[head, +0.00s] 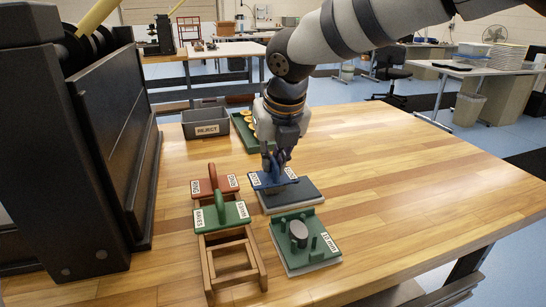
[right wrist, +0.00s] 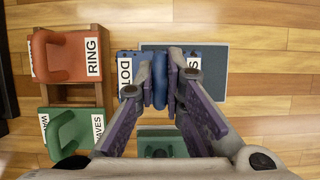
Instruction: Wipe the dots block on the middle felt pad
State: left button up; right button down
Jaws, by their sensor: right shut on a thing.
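The blue dots block (head: 275,181) has an upright handle and white end labels. My right gripper (head: 275,160) is shut on that handle from above, and the wrist view shows the handle between its fingers (right wrist: 161,82). The block is over the left part of a dark felt pad (head: 294,198), its left end reaching past the pad's left edge; the pad also shows in the right wrist view (right wrist: 215,60). I cannot tell whether block and pad touch. No other felt pad is clearly visible. My left gripper is not in view.
A wooden rack (head: 236,262) holds a red ring block (head: 215,185) and a green waves block (head: 222,215). A green fixture (head: 303,255) with a grey cylinder stands in front. A reject bin (head: 207,119) and a green tray (head: 241,124) are behind. The table's right side is clear.

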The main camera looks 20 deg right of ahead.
jog(key=shift+f, duration=0.15)
dwell(0.7)
jog(key=shift+w+d, duration=0.1)
jog(key=shift+d, duration=3.45)
jog(key=shift+a+f, duration=0.1)
jog(key=shift+s+a+f, duration=0.1)
jog(key=shift+a, duration=1.65)
jog(key=shift+s+a+f, duration=0.1)
jog(key=shift+a, duration=1.6)
jog(key=shift+w+d, duration=0.1)
jog(key=shift+d, duration=3.45)
